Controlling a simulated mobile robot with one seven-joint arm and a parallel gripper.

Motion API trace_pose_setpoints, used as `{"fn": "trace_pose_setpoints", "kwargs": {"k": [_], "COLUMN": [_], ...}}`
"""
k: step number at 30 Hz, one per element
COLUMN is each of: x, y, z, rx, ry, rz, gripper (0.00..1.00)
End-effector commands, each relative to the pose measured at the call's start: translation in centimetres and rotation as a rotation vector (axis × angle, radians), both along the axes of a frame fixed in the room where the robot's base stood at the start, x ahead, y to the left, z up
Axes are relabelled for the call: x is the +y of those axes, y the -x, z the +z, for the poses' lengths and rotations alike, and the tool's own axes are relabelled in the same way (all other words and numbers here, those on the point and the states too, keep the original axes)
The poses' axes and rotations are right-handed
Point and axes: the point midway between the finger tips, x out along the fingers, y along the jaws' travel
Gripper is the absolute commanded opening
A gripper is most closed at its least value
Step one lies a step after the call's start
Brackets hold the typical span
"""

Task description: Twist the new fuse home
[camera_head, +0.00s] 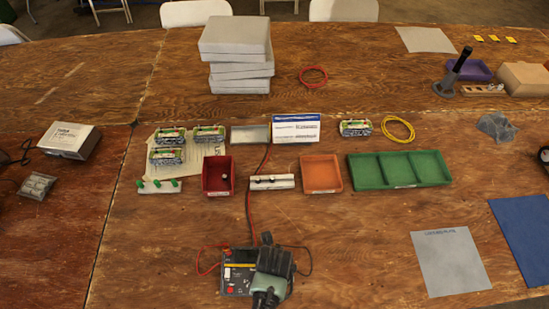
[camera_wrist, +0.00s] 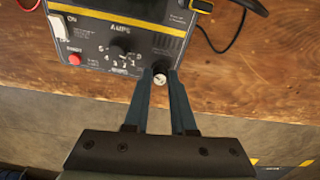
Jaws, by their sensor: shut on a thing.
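The charger (camera_head: 238,279) is a dark box with a yellow band at the table's front edge. In the wrist view its front panel (camera_wrist: 92,32) shows an AMPS dial (camera_wrist: 117,51), a white rocker switch and a red button. The fuse (camera_wrist: 160,80) shows as a small pale round end at the panel's lower right corner, against a dark round holder. My gripper (camera_wrist: 160,78) is shut on the fuse, one finger on each side. In the head view my gripper (camera_head: 268,243) covers the charger's right part and hides the fuse. How deep the fuse sits cannot be told.
Behind stand a red bin (camera_head: 205,190) with a small pale item, a white rack (camera_head: 284,182), a rack with green pieces (camera_head: 159,187), an orange tray (camera_head: 321,174) and a green tray (camera_head: 399,184). Red and black leads run beside the charger.

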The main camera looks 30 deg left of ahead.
Motion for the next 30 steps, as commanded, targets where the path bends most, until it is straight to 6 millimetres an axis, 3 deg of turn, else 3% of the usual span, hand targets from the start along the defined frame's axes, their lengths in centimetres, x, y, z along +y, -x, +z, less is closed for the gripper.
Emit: {"fn": "trace_pose_setpoints", "kwargs": {"k": [3,4,9,20,30], "x": [0.0,0.0,0.0,0.0,0.0], "y": [0.0,0.0,0.0,0.0,0.0], "z": [0.1,0.1,0.0,0.3,2.5], "rx": [0.001,0.0,0.0,0.0,0.0], "ry": [0.001,0.0,0.0,0.0,0.0], "rz": [-0.081,-0.082,-0.078,-0.077,-0.076], "gripper": [0.0,0.27,0.58,0.59,0.59]}}
